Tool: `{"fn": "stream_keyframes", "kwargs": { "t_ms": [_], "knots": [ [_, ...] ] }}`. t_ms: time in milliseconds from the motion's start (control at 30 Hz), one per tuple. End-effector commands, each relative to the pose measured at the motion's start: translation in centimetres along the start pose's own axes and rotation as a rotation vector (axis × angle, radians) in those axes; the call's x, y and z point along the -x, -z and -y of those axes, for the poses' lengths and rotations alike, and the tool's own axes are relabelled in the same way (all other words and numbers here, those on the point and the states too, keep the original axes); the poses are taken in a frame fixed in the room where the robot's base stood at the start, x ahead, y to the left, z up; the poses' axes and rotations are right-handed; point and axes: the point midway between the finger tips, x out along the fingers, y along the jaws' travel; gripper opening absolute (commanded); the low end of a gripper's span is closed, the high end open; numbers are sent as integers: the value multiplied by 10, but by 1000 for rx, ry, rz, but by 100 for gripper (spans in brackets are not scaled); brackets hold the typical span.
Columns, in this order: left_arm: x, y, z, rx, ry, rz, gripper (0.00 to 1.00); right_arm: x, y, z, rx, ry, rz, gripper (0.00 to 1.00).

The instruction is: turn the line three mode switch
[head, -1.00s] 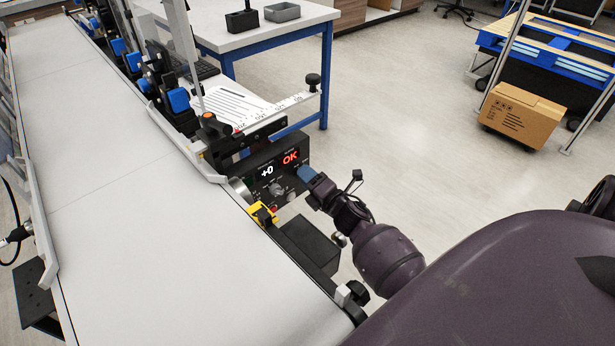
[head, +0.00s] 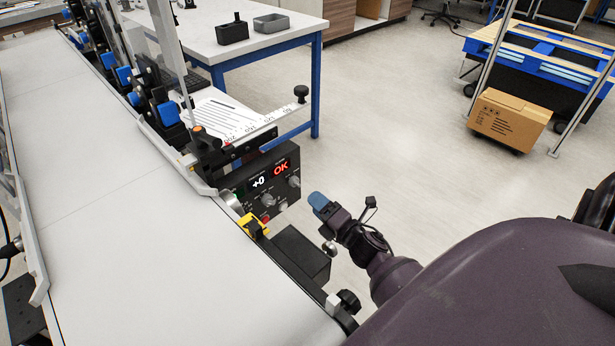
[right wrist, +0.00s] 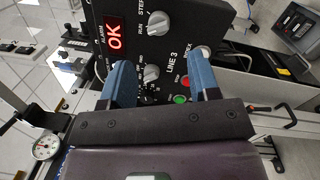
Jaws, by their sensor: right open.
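In the right wrist view the panel face (right wrist: 185,22) reads "LINE 3". A grey knob (right wrist: 158,22) marked RUN and STEP sits at its top. Another grey knob (right wrist: 151,73) shows between my blue fingertips. My right gripper (head: 320,202) is open and empty, to the right of the panel in the head view. Its two fingers also show in the right wrist view (right wrist: 161,72). My left gripper is not in view.
A red button (right wrist: 185,80) and a green button (right wrist: 180,98) are on the panel. The white belt (head: 150,250) runs along the left. A black box (head: 300,252) and yellow part (head: 252,226) sit at its edge.

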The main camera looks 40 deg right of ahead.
Motion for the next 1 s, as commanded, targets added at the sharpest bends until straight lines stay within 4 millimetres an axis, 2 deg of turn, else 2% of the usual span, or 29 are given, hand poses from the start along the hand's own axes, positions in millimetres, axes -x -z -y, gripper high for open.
{"fn": "stream_keyframes", "kwargs": {
  "t_ms": [100,300,1000],
  "knots": [
    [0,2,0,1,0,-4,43,17,0,0,0,2,1,56],
    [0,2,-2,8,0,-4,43,30,0,0,0,0,0,56],
    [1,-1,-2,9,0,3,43,31,0,1,-27,3,2,56]
  ]
}}
